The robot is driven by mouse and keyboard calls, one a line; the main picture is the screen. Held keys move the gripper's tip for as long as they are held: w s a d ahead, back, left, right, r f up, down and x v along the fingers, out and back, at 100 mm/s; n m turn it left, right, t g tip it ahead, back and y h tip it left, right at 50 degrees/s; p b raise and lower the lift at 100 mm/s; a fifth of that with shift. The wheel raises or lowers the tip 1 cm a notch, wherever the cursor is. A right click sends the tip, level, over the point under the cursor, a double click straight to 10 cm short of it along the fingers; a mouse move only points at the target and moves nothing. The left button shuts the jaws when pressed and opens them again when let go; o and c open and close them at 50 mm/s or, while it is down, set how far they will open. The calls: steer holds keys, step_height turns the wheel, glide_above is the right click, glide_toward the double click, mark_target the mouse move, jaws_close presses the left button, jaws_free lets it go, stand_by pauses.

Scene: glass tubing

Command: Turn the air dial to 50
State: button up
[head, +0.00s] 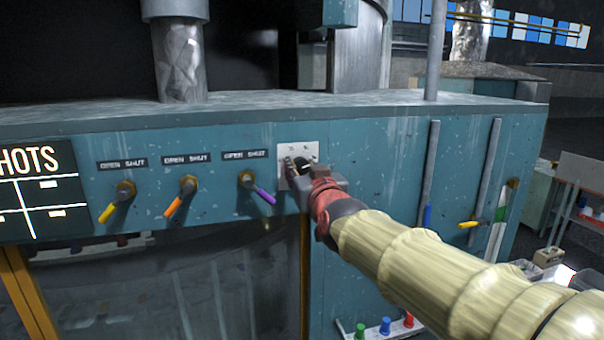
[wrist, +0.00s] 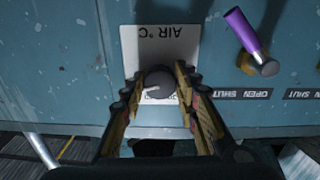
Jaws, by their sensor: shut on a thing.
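The air dial (wrist: 161,83) is a round dark grey knob with a pale pointer, set on a white plate (wrist: 150,45) marked "AIR °C". The plate appears upside down in the wrist view. In the head view the plate (head: 297,153) is on the teal panel, right of the purple lever, and the dial is mostly hidden by my gripper (head: 300,172). My gripper is shut on the dial, with one finger on each side of it, as the wrist view (wrist: 160,88) shows. The dial's scale numbers are mostly covered and I cannot read its setting.
The panel (head: 385,165) carries yellow (head: 117,200), orange (head: 181,195) and purple (head: 257,188) levers under "OPEN SHUT" labels. The purple lever (wrist: 247,32) is close beside the plate. Slides with blue (head: 427,216) and yellow (head: 470,224) handles are to the right.

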steer(key=o, duration=1.2)
steer(key=shift+c, duration=0.2)
steer(key=shift+s, duration=0.1)
steer(key=v, duration=1.2)
